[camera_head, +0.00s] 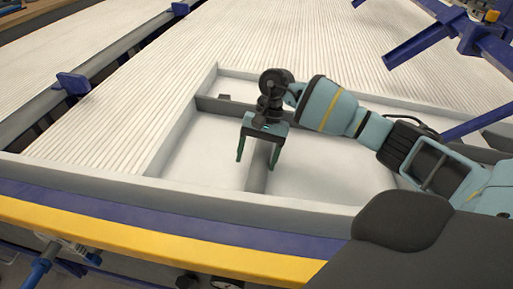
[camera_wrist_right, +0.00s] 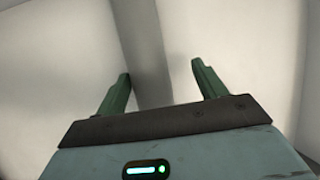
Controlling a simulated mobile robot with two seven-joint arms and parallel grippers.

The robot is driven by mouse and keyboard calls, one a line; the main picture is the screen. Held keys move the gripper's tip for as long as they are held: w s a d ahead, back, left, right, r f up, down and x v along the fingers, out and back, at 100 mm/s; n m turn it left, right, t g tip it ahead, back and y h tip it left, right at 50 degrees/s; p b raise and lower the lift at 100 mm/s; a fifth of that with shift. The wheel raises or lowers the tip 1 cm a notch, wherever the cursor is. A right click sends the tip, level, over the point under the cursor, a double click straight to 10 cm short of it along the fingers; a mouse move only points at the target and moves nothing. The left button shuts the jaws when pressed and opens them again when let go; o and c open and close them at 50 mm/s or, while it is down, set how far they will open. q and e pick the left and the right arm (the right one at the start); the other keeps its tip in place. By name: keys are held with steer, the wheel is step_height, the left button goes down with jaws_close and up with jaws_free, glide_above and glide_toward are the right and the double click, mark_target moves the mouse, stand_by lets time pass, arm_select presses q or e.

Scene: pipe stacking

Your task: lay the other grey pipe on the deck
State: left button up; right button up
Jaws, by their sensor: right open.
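My right gripper (camera_head: 257,163) is open, its two green fingers pointing down over the white recessed bay of a grey frame. Nothing is held between the fingers. In the right wrist view the gripper (camera_wrist_right: 161,70) straddles the line of a grey bar (camera_wrist_right: 148,60), with pale floor on both sides; I cannot tell whether it touches. That bar looks like the frame's divider (camera_head: 257,179). A ribbed pale surface (camera_head: 130,120), which may be the deck or rows of pipes, lies left of the bay. I cannot make out a separate loose grey pipe. My left gripper is out of view.
A blue and yellow edge (camera_head: 160,222) runs along the near side. Blue metal arms (camera_head: 420,42) stick out at the upper right. A blue bracket (camera_head: 73,83) sits on a rail at the left. The bay left of the divider is clear.

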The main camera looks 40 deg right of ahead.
mark_target(264, 150)
steer(key=v, duration=0.7)
